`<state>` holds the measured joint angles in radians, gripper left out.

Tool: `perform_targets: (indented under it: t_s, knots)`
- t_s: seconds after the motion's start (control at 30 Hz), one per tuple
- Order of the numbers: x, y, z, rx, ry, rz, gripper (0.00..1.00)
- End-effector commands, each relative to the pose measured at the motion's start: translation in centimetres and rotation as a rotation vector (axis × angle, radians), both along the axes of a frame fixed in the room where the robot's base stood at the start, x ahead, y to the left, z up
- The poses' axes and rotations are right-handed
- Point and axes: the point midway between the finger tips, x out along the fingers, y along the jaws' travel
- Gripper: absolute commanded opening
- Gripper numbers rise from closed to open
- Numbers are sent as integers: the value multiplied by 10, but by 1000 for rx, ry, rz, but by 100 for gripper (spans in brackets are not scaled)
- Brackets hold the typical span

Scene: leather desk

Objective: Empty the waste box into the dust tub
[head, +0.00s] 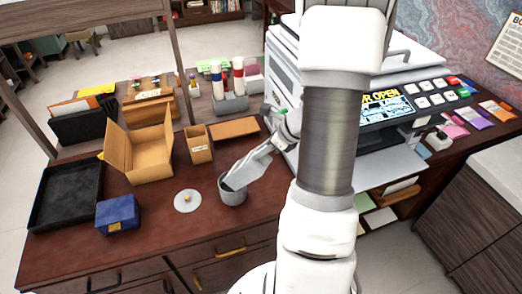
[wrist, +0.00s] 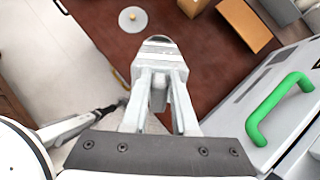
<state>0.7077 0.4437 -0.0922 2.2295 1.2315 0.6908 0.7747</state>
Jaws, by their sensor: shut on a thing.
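A grey round tub (head: 232,195) with a dark open top is at the front middle of the desk, and I take it to be the dust tub. My gripper (head: 236,181) reaches it from the upper right and is shut at its rim. In the wrist view the fingers (wrist: 158,72) close on the tub (wrist: 157,40). It looks upright; I cannot tell whether its base touches the desk. A white round lid with a small knob (head: 187,201) lies flat left of it. A small open cardboard box with a white label (head: 199,149) stands behind; its label is unreadable.
A larger open carton (head: 146,150), a black tray (head: 66,197) and a blue box (head: 118,215) are on the left. A flat brown box (head: 234,129) lies behind. A white machine with a green handle (wrist: 280,108) stands on the right. The front desk edge is close to the tub.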

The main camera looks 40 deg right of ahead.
Motion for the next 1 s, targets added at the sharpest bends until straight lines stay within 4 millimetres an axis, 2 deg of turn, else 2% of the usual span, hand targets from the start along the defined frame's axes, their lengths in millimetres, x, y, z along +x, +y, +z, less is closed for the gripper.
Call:
perform_targets:
  t_s: [1.0]
  knots:
    - [-16,-9,-10,54,-97,-1,0]
